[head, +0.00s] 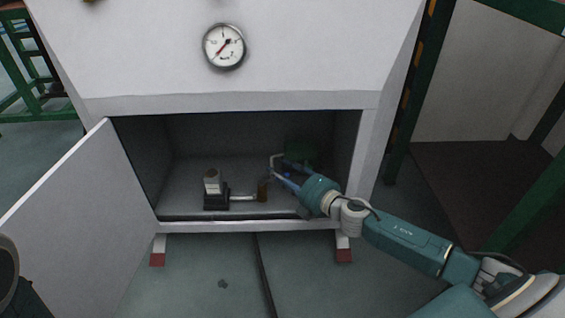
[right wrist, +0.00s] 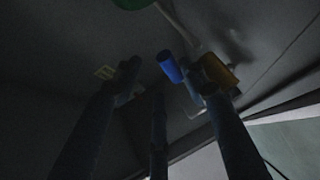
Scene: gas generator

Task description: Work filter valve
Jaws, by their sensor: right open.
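The filter valve sits low inside the open cabinet. Its brass-coloured body (head: 262,192) joins a pale pipe in the head view. In the right wrist view the brass body (right wrist: 217,73) is beside a small blue handle (right wrist: 170,66). My right gripper (head: 280,174) reaches into the cabinet from the right, close to the valve. In the right wrist view its dark fingers (right wrist: 165,85) are spread, with the blue handle between their tips. The picture is too dark to tell whether a finger touches it. My left gripper is not seen.
The cabinet door (head: 92,225) stands open at left. A dark block with a pale cylinder (head: 213,184) stands left of the valve. A round gauge (head: 224,46) is above the opening. A green part (right wrist: 133,3) shows above the fingers.

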